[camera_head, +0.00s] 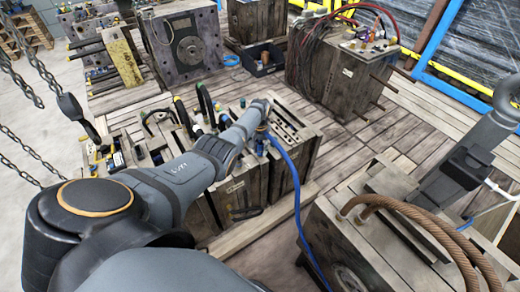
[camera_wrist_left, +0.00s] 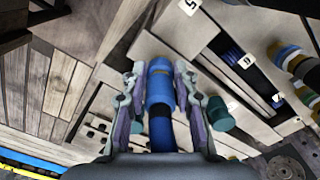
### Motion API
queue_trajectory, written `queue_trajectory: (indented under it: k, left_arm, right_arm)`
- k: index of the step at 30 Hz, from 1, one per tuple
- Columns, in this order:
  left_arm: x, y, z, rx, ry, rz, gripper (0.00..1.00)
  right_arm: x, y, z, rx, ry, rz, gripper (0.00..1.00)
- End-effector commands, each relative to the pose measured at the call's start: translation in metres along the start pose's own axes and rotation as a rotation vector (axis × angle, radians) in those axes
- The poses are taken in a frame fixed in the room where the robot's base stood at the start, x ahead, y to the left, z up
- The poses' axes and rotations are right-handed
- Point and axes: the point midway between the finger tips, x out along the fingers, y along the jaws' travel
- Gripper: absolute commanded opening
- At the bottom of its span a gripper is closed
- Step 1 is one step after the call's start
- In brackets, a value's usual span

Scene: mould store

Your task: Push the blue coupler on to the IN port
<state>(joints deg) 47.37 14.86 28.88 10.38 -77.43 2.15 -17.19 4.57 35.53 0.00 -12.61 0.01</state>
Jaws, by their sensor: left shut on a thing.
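My left gripper (camera_head: 263,122) is over the top of a wooden-looking mould block (camera_head: 228,192) in the head view. In the left wrist view my left gripper (camera_wrist_left: 160,85) is shut on the blue coupler (camera_wrist_left: 160,88), with one finger on each side. The coupler's front end points toward the block's pale top. A blue hose (camera_head: 297,200) hangs from the gripper down the block's right side in the head view. I cannot make out the IN port or its label, nor tell whether the coupler touches a port. My right gripper does not show clearly.
A dark green cap (camera_wrist_left: 219,115) stands just right of the fingers. Number tags (camera_wrist_left: 246,61) and dark slots lie beyond it. Another block with brown hoses (camera_head: 410,212) stands at right. Planks (camera_head: 350,150) between blocks are clear.

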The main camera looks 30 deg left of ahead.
Motion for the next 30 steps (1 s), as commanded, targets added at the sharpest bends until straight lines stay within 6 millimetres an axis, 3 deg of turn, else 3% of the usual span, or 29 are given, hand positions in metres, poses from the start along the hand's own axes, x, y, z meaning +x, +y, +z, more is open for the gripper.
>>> queue_trajectory:
  k: [1, 2, 7, 20, 23, 30]
  left_arm:
    - [-0.001, 0.000, 0.000, 0.000, 0.001, 0.000, 0.00]
    - [-0.001, 0.000, 0.000, 0.000, 0.001, 0.000, 0.31]
    - [0.000, 0.000, 0.000, 0.000, 0.001, 0.000, 0.54]
    - [-0.008, 0.000, -0.001, 0.000, 0.002, -0.001, 0.55]
    - [-0.022, 0.000, 0.000, 0.002, 0.003, -0.001, 0.55]
    - [-0.083, 0.000, -0.001, 0.001, 0.005, -0.001, 0.55]
  right_arm:
    - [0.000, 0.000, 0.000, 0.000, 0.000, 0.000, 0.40]
    - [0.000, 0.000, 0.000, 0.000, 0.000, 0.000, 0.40]
    - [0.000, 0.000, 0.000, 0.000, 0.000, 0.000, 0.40]
    - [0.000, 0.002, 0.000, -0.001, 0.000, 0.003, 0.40]
    - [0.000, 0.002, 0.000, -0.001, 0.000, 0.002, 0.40]
    - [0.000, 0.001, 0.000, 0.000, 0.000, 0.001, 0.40]
